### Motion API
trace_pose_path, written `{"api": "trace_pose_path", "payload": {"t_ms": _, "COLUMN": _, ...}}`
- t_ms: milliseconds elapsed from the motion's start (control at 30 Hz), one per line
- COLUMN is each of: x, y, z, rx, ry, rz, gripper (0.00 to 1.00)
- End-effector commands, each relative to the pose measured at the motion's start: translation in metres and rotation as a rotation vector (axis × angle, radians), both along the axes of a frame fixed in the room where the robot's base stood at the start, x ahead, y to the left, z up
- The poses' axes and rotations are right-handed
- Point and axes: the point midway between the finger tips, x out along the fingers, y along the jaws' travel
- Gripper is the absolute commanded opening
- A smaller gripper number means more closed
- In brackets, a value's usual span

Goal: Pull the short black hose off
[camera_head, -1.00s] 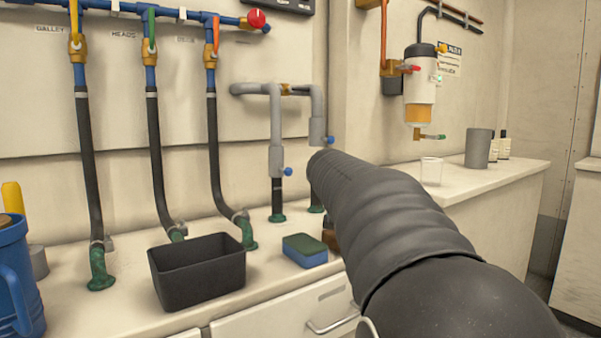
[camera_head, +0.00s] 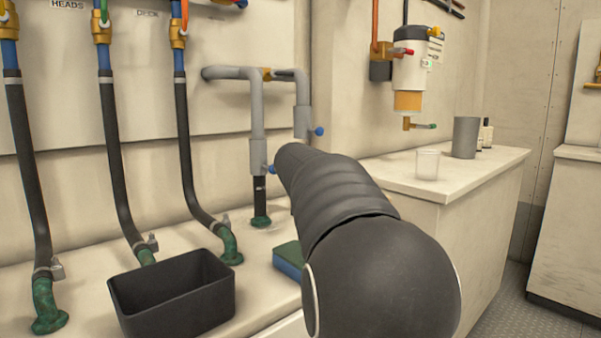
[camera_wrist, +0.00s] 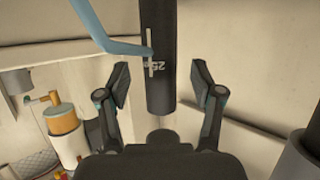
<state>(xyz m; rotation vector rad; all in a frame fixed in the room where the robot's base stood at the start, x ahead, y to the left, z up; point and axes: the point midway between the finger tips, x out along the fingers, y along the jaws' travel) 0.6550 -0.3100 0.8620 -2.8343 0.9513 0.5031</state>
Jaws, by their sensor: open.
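In the wrist view a black hose (camera_wrist: 160,95) with white printed marks runs down from the top edge between my gripper's (camera_wrist: 161,82) two fingers. My gripper is open, with a gap on each side of the hose. A light blue bar (camera_wrist: 106,38) crosses to the hose near its white mark. In the head view a short black hose (camera_head: 260,185) stands between a grey pipe (camera_head: 257,125) and a green fitting (camera_head: 261,221). A second grey pipe (camera_head: 302,118) with a blue knob is beside it; what is below it is hidden by my arm, as is my gripper.
Several long black hoses (camera_head: 117,165) hang at the left, down to green fittings. A black bin (camera_head: 170,310) and a blue-green sponge (camera_head: 288,260) are on the counter. A clear cup (camera_head: 427,165) and a grey mug (camera_head: 465,138) stand on the right counter.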

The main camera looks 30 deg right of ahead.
Motion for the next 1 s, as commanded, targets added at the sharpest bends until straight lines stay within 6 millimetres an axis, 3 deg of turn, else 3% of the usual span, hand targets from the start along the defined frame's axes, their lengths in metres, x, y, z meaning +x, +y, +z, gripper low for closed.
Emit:
{"api": "trace_pose_path", "payload": {"t_ms": 233, "x": 0.019, "y": -0.014, "z": -0.008, "rx": 0.000, "ry": -0.002, "rz": 0.001, "gripper": 0.66}}
{"api": "trace_pose_path", "payload": {"t_ms": 600, "x": 0.022, "y": -0.016, "z": -0.010, "rx": 0.000, "ry": -0.002, "rz": 0.001, "gripper": 0.66}}
{"api": "trace_pose_path", "payload": {"t_ms": 867, "x": 0.022, "y": -0.016, "z": -0.010, "rx": 0.000, "ry": -0.002, "rz": 0.001, "gripper": 0.01}}
{"api": "trace_pose_path", "payload": {"t_ms": 1000, "x": 0.022, "y": -0.016, "z": -0.009, "rx": 0.000, "ry": -0.002, "rz": 0.001, "gripper": 0.00}}
